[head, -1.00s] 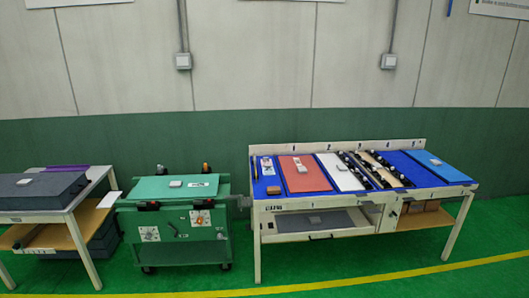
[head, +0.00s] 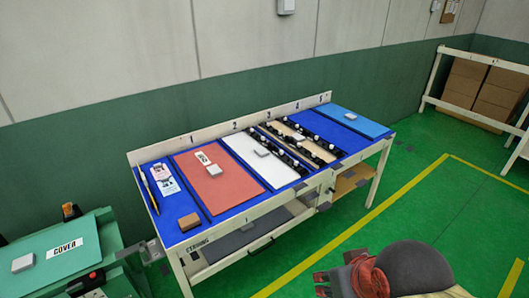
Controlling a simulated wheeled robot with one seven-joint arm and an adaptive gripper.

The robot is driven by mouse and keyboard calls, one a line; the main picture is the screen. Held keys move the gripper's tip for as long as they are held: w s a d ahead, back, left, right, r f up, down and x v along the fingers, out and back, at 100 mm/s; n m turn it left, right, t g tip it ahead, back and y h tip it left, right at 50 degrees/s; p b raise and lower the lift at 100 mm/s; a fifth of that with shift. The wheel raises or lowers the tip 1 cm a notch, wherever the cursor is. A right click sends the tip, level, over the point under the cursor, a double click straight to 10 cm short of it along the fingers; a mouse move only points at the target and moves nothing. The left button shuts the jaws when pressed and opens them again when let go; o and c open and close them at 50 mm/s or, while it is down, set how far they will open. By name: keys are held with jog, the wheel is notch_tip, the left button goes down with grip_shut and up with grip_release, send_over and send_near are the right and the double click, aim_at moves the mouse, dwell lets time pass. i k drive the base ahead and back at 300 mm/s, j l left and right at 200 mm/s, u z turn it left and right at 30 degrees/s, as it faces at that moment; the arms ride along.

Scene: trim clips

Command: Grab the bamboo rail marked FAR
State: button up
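A bamboo-coloured strip (head: 299,142) lies among rows of black clips with white knobs on the workbench (head: 262,209). No FAR marking can be read on it or elsewhere at this distance, so I cannot tell whether it is the rail named. A dark grey rounded part of my own arm, with red beside it, shows at the bottom right of the head view, well apart from the bench.
The bench also holds a red panel (head: 226,190), a white panel (head: 252,165), a blue panel (head: 359,121) and a brown block (head: 189,222). A green cart (head: 80,262) stands at the left. Cardboard boxes (head: 463,88) sit on a rack at the right. Green floor is clear in front.

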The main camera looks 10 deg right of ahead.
aim_at(293, 164)
jog(key=i+j, duration=0.15)
jog(key=i, duration=0.2)
jog(key=i+u, duration=0.1)
jog(key=i, duration=0.9)
jog(key=i+l, duration=0.2)
jog(key=i, duration=0.75)
jog(key=j+u, duration=0.05)
